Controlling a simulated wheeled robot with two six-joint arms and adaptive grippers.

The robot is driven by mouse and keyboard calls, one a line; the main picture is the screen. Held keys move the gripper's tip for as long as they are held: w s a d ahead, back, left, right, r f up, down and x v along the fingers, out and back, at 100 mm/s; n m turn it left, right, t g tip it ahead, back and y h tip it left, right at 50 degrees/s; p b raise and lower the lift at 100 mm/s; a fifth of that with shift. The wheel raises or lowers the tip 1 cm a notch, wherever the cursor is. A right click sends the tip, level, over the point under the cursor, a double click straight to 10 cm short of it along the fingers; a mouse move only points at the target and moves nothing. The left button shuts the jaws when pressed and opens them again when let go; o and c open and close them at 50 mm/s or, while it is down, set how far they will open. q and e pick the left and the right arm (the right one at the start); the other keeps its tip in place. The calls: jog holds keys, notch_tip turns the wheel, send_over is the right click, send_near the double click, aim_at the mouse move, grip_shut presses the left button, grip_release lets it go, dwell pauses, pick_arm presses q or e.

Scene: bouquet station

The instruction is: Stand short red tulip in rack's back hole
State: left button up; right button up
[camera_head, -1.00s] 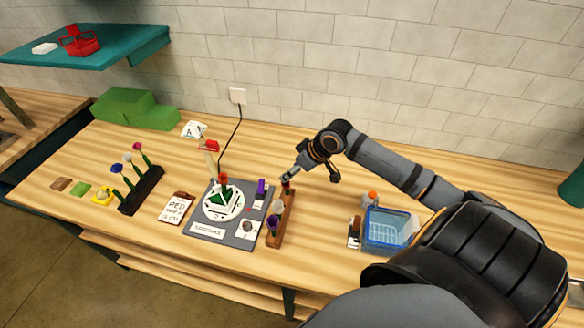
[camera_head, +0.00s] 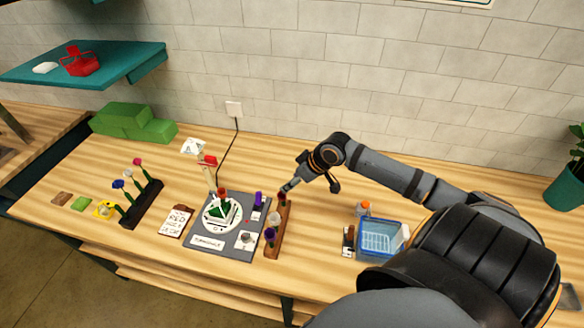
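The brown rack (camera_head: 277,234) is a narrow wooden bar standing upright-holed along the right edge of the grey mat, running front to back. Purple and pale flower heads stand at its front and middle. A small dark red bloom (camera_head: 282,197), seemingly the short red tulip, shows at the rack's back end; its stem and the back hole are too small to make out. My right gripper (camera_head: 288,188) is just above and right of this bloom. Its fingers are tiny here, so whether they touch it or are open is unclear. My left gripper is out of view.
A grey mat (camera_head: 212,249) with a round white plate lies left of the rack. A dark rack (camera_head: 140,207) of flowers and a card (camera_head: 176,221) stand farther left. A blue bin (camera_head: 381,238) is at the right. Bare table lies between rack and bin.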

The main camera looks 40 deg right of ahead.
jog(key=o, duration=0.6)
jog(key=shift+c, duration=0.2)
jog(key=shift+f, duration=0.1)
